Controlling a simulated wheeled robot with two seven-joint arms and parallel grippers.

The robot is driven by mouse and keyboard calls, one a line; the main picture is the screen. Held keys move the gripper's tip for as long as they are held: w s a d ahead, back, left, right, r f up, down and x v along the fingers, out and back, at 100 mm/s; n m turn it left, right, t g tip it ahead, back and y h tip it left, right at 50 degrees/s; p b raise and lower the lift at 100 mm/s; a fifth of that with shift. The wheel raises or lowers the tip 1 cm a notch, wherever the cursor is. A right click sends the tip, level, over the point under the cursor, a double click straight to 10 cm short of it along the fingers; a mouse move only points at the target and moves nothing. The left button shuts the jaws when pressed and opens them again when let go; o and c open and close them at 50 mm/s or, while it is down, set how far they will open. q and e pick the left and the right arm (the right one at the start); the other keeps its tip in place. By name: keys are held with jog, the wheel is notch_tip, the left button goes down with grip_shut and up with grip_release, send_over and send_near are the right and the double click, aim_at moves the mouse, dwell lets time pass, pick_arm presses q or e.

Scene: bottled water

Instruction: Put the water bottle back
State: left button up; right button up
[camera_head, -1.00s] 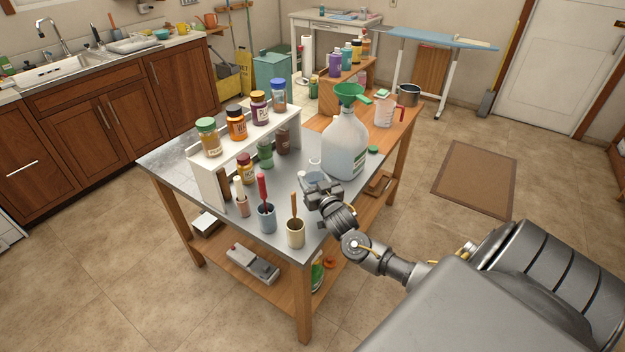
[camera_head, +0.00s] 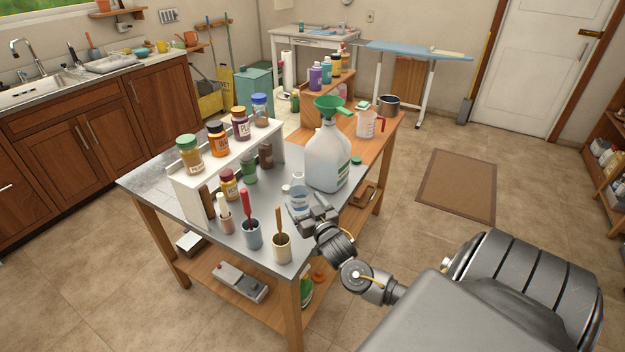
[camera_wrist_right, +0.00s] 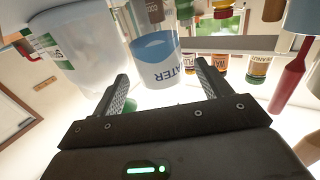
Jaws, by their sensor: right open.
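The water bottle (camera_head: 298,195) is small and clear with blue on it. It stands on the metal top of the worktable, left of a large jug. In the right wrist view the bottle (camera_wrist_right: 158,50) shows its label with the letters "ATER" visible, beyond and between my open fingers. My right gripper (camera_head: 312,210) is just to the near right of the bottle and partly covers its lower part in the head view. In the right wrist view the gripper (camera_wrist_right: 165,86) is open with nothing between its fingertips. My left gripper is not in view.
The big translucent jug (camera_head: 326,160) with a green funnel (camera_head: 331,106) stands close to the bottle. Holders with a red-handled tool (camera_head: 246,205) and a wooden-handled tool (camera_head: 279,222) stand near the front. A white rack (camera_head: 186,192) bears several lidded jars.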

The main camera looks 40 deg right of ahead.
jog(key=v, duration=0.6)
jog(key=shift+s+b, duration=0.3)
jog(key=shift+b, duration=0.05)
jog(key=shift+a, duration=0.1)
